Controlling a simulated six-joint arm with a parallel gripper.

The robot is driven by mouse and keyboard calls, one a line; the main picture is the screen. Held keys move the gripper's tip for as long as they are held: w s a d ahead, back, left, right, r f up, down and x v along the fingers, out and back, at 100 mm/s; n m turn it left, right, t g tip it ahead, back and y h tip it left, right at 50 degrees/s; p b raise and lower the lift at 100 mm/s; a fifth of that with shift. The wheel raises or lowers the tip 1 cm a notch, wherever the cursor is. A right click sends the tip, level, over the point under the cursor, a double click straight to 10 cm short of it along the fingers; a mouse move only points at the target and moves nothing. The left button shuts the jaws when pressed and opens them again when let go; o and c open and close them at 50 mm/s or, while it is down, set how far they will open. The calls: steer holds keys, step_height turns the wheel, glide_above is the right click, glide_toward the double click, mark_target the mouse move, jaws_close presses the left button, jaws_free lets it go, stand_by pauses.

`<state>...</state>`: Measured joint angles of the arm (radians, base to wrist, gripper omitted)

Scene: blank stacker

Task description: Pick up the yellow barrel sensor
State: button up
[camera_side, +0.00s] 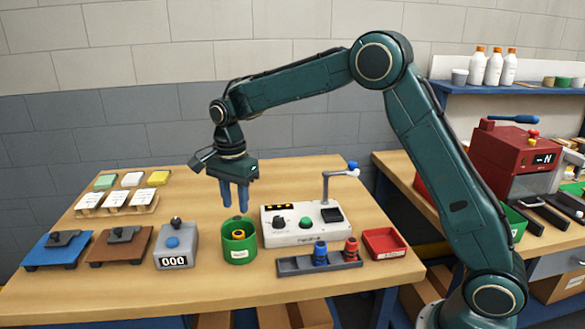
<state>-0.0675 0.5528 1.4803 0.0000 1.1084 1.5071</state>
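A yellow ring-topped piece (238,235), which looks like the yellow barrel sensor, stands inside a round green bin (239,252). Only its upper part shows above the bin's front wall. My gripper (235,205) points down above the bin, with its two blue fingers apart and nothing visible between them. The fingertips look clear of the yellow piece. A blue barrel piece (320,254) and a red one (351,249) stand in a dark rack (292,266) to the right of the bin.
A white control box (292,238) with a lamp-like arm (326,187) stands right of the bin. A grey counter box (175,246), brown (120,253) and blue (50,252) fixtures stand left. A red tray (385,242) is at right.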

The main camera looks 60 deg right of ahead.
mark_target(238, 232)
step_height(238, 232, down, 6)
steer(key=shift+f, duration=0.25)
steer(key=shift+f, duration=2.6)
steer(key=c, duration=0.6)
